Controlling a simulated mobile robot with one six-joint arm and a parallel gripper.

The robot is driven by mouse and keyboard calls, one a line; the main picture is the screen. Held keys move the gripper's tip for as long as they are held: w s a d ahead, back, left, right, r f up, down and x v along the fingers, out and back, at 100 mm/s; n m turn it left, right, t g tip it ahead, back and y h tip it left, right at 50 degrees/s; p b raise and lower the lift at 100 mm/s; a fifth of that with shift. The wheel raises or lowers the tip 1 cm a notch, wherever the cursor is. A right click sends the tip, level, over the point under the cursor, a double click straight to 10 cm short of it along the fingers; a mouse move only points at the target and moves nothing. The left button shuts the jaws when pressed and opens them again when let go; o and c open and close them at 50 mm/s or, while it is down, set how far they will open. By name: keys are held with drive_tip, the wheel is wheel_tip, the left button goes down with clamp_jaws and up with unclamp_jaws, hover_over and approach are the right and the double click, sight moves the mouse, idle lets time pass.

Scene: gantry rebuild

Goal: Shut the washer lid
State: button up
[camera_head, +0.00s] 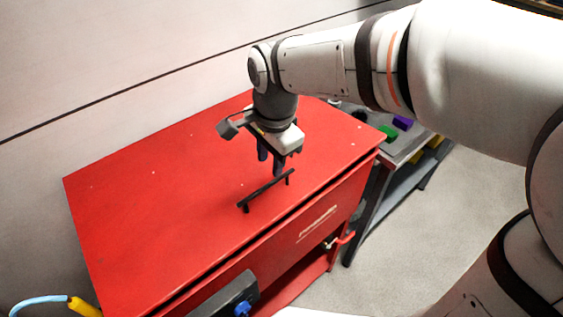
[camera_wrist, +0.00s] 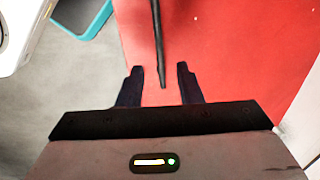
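The washer is a red cabinet (camera_head: 290,247) whose flat red lid (camera_head: 150,190) lies over its top. A dark seam runs along the lid's front edge; I cannot tell whether the lid is fully seated. A black bar handle (camera_head: 266,190) stands on the lid near its front edge. My gripper (camera_head: 272,166) points down over the lid, by the handle's far right part. In the wrist view my gripper (camera_wrist: 160,84) has its two dark fingers apart, with the end of the handle (camera_wrist: 157,40) showing in line with the gap between them. Nothing shows gripped.
A grey bench (camera_head: 400,150) with green and purple blocks (camera_head: 403,123) stands right of the washer. A dark box with a blue knob (camera_head: 242,308) is at the washer's front. A yellow and blue hose (camera_head: 80,306) is at lower left. A wall stands behind; open floor lies right.

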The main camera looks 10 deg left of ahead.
sight(269, 184)
drive_tip(key=f, duration=0.7)
drive_tip(key=shift+w+a, duration=0.25)
drive_tip(key=shift+c, duration=0.3)
clamp_jaws()
